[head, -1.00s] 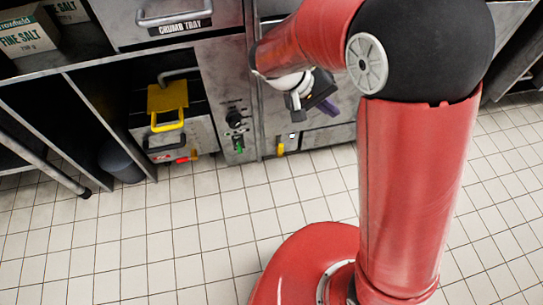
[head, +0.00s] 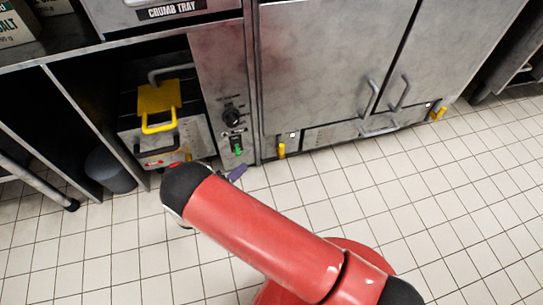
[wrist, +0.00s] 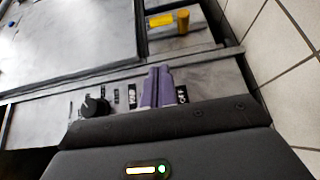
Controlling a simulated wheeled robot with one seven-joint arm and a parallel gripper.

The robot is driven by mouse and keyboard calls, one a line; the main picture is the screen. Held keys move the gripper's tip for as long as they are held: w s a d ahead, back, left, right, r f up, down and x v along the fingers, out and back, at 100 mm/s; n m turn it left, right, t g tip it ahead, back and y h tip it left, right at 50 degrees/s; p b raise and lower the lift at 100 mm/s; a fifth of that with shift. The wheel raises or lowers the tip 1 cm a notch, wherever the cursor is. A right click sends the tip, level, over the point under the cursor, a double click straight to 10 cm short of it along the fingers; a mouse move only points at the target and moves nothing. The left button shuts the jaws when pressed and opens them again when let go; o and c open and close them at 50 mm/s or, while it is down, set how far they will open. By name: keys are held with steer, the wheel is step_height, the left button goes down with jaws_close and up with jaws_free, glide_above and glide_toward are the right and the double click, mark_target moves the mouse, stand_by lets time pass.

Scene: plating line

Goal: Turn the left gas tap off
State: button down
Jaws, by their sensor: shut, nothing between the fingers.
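The left gas tap (head: 281,150) is a small yellow handle low on the front of the steel cabinet, beside a white label. It points up and down in the head view. A yellow handle also shows near the top of the wrist view (wrist: 183,21). My gripper (wrist: 158,86) has purple fingers, shut and empty, in front of the control panel's labels. In the head view only a purple finger part (head: 238,173) shows beyond my red arm, below and left of the tap and apart from it. A second yellow tap (head: 438,113) is farther right.
A narrow panel (head: 224,95) left of the tap carries a black knob (head: 232,117) and a green switch (head: 238,148). Cabinet handles (head: 372,95) project above. The tiled floor is clear.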

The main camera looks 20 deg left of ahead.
mark_target(281, 148)
steer(key=shift+s+a+f+t, duration=0.2)
steer(key=shift+s+f+t, duration=0.1)
steer(key=shift+f, duration=0.25)
steer(key=shift+w, duration=0.1)
steer(key=s+d+p+x, duration=0.1)
steer(key=d+p+x, duration=0.1)
steer(key=x, duration=1)
steer(key=shift+w+d, duration=0.25)
steer(key=shift+d, duration=0.15)
steer(key=shift+p, duration=0.35)
steer(key=shift+w+y+p, duration=0.1)
steer(key=shift+y+p, duration=0.2)
